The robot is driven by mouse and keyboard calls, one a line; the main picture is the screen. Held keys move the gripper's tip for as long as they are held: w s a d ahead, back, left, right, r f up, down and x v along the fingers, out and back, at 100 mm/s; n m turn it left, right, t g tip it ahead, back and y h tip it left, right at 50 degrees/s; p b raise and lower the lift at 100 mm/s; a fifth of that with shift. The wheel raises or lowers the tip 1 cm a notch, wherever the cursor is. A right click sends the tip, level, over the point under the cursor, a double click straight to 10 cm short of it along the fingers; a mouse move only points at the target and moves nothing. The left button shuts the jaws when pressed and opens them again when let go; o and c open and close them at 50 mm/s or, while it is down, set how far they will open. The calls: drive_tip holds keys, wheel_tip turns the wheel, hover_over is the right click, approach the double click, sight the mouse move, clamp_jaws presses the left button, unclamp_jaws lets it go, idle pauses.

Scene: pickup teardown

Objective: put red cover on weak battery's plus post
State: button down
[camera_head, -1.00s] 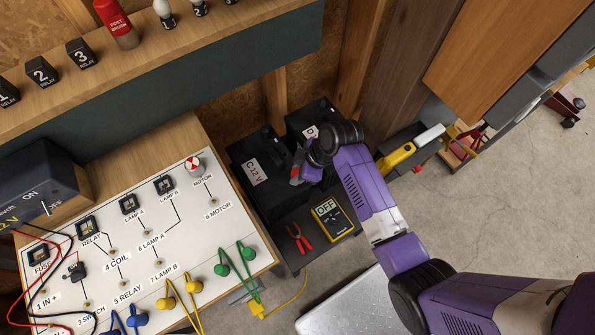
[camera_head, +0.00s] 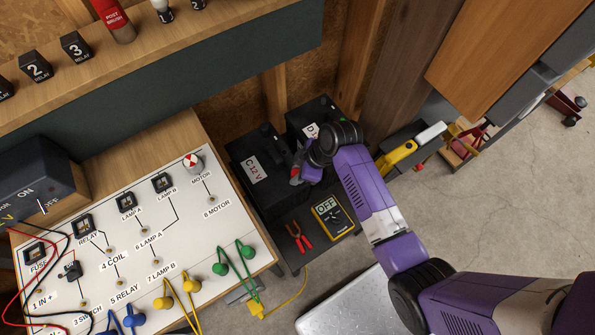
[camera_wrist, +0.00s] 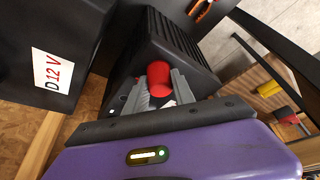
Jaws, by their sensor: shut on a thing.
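My gripper (camera_wrist: 159,90) is shut on a red cover (camera_wrist: 158,77), which shows between its two grey fingers in the wrist view. In the head view my gripper (camera_head: 297,176) is low at the right side of the black battery C (camera_head: 240,153), with a little red showing at it. Battery D (camera_head: 302,117) stands behind, partly hidden by my arm; its label (camera_wrist: 53,72) shows at the left of the wrist view. The posts are hidden, and nothing visible marks which battery is weak.
A yellow multimeter (camera_head: 331,216) reading OFF and red-handled pliers (camera_head: 299,236) lie on the dark shelf in front of the batteries. The white test panel (camera_head: 130,245) with cables is at the left. A wooden post (camera_head: 385,75) rises behind my arm.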

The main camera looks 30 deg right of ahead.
drive_tip(key=c, duration=1)
unclamp_jaws()
drive_tip(key=shift+o, duration=0.2)
drive_tip(key=v, duration=0.7)
drive_tip(key=shift+s+r, duration=0.15)
drive_tip(key=shift+r, duration=0.15)
drive_tip(key=shift+d, duration=0.15)
